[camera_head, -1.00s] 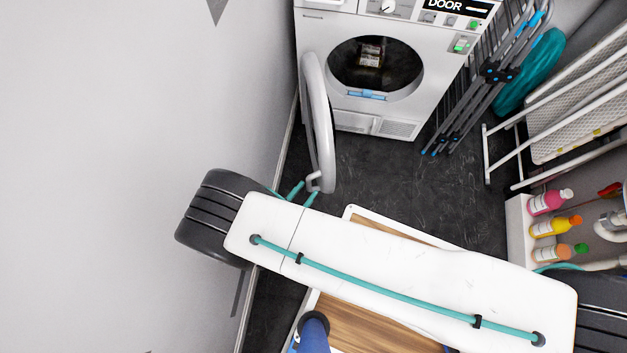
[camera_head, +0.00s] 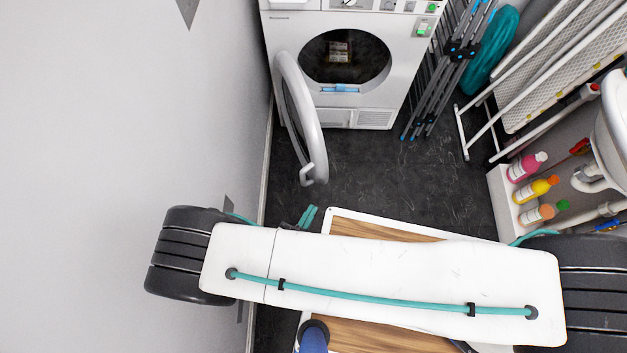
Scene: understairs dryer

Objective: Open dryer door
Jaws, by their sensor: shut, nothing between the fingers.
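The white dryer (camera_head: 404,60) stands against the far wall. Its round door (camera_head: 313,130) stands open, swung out to the left on its left side and pointing toward me, near the left wall. The dark drum opening (camera_head: 362,62) is uncovered. The door's handle (camera_head: 307,172) is at the near end of the door. My gripper (camera_head: 308,215), with teal fingers, is just below and nearer than the handle, with a small gap of dark floor between them. It is shut and holds nothing. My white arm link hides the rest of it.
Grey folded racks (camera_head: 445,70) lean right of the dryer. A white folding frame (camera_head: 480,135) and several coloured bottles (camera_head: 540,189) on a shelf are at the right. A white basin (camera_head: 612,125) is at the right edge. Dark floor (camera_head: 390,175) before the dryer is clear.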

